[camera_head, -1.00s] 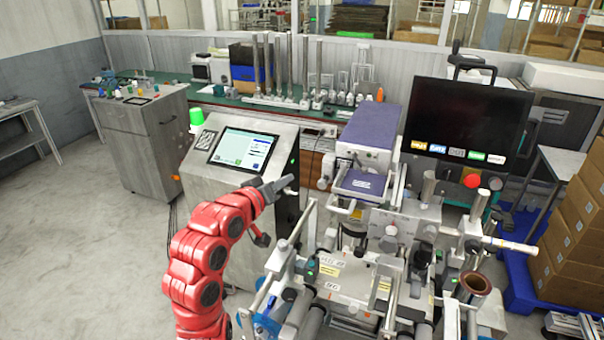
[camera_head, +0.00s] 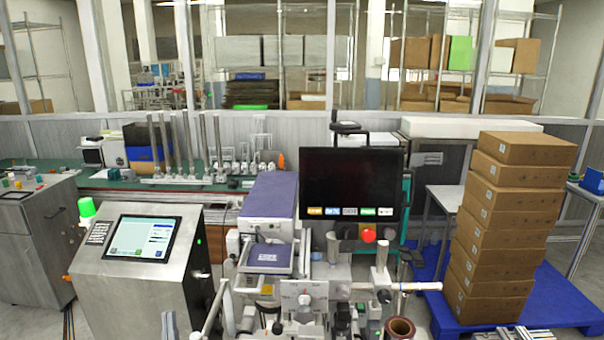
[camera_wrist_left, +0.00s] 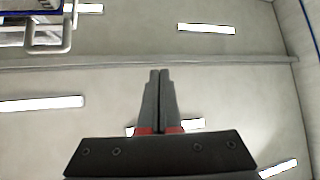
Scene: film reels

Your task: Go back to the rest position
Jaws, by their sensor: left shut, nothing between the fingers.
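My left gripper (camera_head: 169,326) shows only as grey fingertips at the bottom edge of the head view, in front of the steel cabinet with the touch screen (camera_head: 143,238). In the left wrist view its two fingers (camera_wrist_left: 159,73) lie together, with nothing between them. Behind them that view shows a pale surface with bright light strips, which looks like the ceiling. The rest of my left arm is almost wholly out of the head view. My right gripper is not in view.
The labelling machine (camera_head: 303,295) fills the bottom middle, with a dark monitor (camera_head: 351,184) above it and a brown reel (camera_head: 399,328) at its front. Stacked cartons (camera_head: 500,230) stand on a blue pallet (camera_head: 560,318) at right. A cabinet (camera_head: 40,240) stands at left.

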